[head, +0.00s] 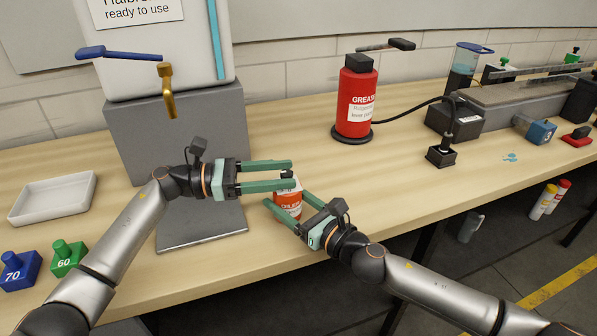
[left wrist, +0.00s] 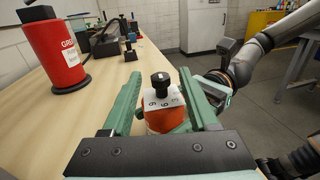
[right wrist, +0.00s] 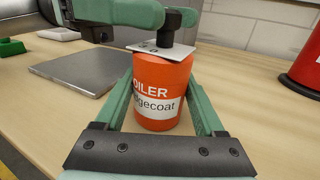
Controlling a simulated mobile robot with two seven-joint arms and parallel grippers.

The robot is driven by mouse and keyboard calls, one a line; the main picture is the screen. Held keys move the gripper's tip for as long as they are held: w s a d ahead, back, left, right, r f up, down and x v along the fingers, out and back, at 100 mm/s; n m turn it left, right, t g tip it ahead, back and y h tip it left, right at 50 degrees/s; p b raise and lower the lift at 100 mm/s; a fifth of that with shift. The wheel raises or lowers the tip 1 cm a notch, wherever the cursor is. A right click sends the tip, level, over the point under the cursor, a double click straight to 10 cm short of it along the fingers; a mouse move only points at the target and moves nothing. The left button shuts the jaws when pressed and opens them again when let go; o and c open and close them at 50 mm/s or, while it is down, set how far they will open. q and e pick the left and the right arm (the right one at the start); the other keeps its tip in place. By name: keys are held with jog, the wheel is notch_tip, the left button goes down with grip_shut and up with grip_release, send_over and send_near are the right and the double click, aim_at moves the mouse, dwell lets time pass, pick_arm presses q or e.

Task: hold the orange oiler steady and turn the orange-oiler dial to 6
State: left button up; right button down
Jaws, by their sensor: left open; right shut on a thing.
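The orange oiler (head: 289,206) stands upright on the bench near its front edge; it fills the middle of the right wrist view (right wrist: 160,98). My right gripper (head: 292,208) is shut on the oiler's body, one finger on each side. The dial (left wrist: 161,86) is a black knob above a white numbered plate (left wrist: 163,98) on top of the oiler. My left gripper (head: 291,175) is open, its fingers at the height of the dial and on either side of it, with gaps. The dial's exact setting is too small to read.
A red grease can (head: 356,105) stands behind to the right. A grey stand (head: 175,130) with a metal plate (head: 200,232) is to the left. Blue (head: 20,270) and green (head: 67,258) weights and a white tray (head: 52,198) lie further left. The bench's front edge is close.

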pick_arm(q)
jog(key=a, duration=0.7)
jog(key=shift+s+a, duration=0.2)
jog(key=shift+s, duration=0.15)
pick_arm(e)
grip_release()
jog(key=shift+s, duration=0.1)
